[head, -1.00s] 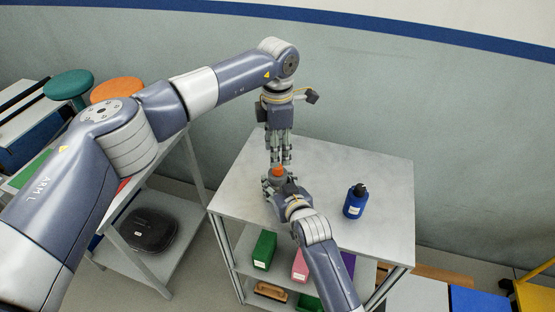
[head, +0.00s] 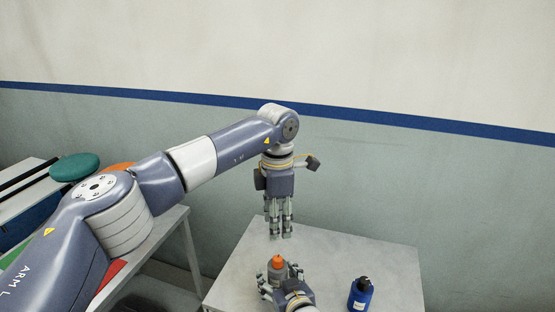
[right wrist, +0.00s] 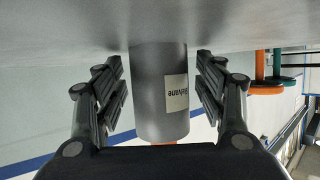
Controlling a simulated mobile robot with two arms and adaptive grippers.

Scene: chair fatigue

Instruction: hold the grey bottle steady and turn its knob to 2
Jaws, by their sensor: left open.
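The grey bottle (head: 276,275) with its orange knob (head: 277,261) stands upright on the grey table, in the lower middle of the head view. My left gripper (head: 279,236) points straight down above the knob, open and empty, with a clear gap. My right gripper (head: 282,275) has its fingers around the bottle from the near side. In the right wrist view, the bottle (right wrist: 147,85) appears upside down between the right fingers, with narrow gaps on both sides. Its white label (right wrist: 177,93) shows. The knob is almost wholly hidden there, and its marks cannot be read.
A blue bottle (head: 360,294) with a black top stands on the table (head: 375,258) to the right. The tabletop between and behind the bottles is clear. A green stool (head: 75,167) and another table stand at the left. A wall rises behind.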

